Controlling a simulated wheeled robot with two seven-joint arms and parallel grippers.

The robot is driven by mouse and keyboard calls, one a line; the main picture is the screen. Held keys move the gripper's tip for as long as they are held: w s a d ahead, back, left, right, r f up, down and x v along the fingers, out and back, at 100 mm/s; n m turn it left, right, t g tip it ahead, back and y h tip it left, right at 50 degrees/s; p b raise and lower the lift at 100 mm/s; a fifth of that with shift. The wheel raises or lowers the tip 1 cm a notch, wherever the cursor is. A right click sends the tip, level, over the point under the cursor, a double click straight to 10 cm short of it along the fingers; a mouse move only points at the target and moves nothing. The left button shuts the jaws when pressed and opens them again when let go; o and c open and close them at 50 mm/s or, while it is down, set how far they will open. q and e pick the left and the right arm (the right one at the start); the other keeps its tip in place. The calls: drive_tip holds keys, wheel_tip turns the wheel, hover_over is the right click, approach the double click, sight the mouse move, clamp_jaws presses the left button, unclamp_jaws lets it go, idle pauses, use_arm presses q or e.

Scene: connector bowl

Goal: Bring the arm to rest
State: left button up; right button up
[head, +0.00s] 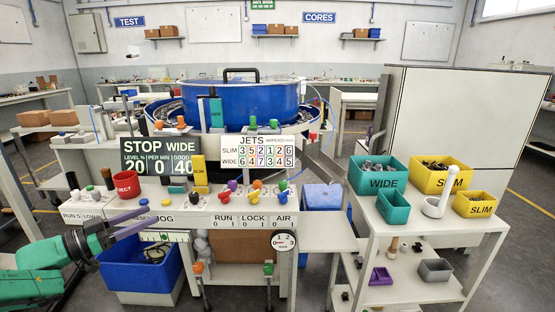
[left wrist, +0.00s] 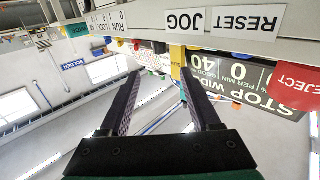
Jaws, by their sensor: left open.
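My left arm (head: 35,270), green with dark joints, comes in from the lower left in the head view. Its left gripper (head: 150,216) is in front of the console's left part, near the red REJECT block (head: 126,184) and the JOG label. In the left wrist view the two dark fingers of the left gripper (left wrist: 160,75) stand apart with nothing held between them. The console edge with the upside-down RESET (left wrist: 248,23) and JOG (left wrist: 195,20) labels shows beyond the fingertips. My right gripper is in neither view.
The console front (head: 225,222) carries several coloured knobs and a STOP WIDE board (head: 160,152). A blue bin (head: 135,275) stands below it, close to my left arm. A blue bowl (head: 235,100) is behind. A trolley (head: 425,222) with green and yellow bins stands right.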

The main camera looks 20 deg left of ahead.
use_arm(q)
drive_tip(key=w+d+f+g, duration=0.2)
drive_tip(key=d+f+g, duration=0.2)
drive_tip(key=d+f, duration=1.3)
drive_tip(key=s+d+f+g, duration=0.1)
drive_tip(key=s+d+f, duration=0.15)
drive_tip(key=d, duration=0.45)
drive_tip(key=s+d+f+g+y, duration=0.1)
drive_tip(key=d+f+g, duration=0.15)
drive_tip(key=d, duration=0.45)
drive_tip(key=s+d+f+g, duration=0.1)
drive_tip(key=s+d+f, duration=0.1)
drive_tip(key=d+f, duration=0.3)
drive_tip(key=s+a+r+n+g+y, duration=0.2)
drive_tip(key=s+a+n+g+y, duration=0.15)
drive_tip(key=s+a+y, duration=0.5)
drive_tip(key=s+f+g+h, duration=0.1)
drive_tip(key=s+f, duration=0.2)
drive_tip(key=f, duration=0.9)
drive_tip(key=s+f+g+h, duration=0.1)
drive_tip(key=s+f, duration=0.2)
drive_tip(key=f, duration=0.9)
drive_tip(key=s+a+f+g, duration=0.1)
drive_tip(key=s+a+f, duration=0.2)
drive_tip(key=s+f, duration=1.1)
wheel_tip(320, 180, up, 14)
drive_tip(key=s+p, duration=0.1)
drive_tip(key=p, duration=1.1)
drive_tip(key=shift+s+m+p, duration=0.3)
drive_tip(key=shift+s+m, duration=0.05)
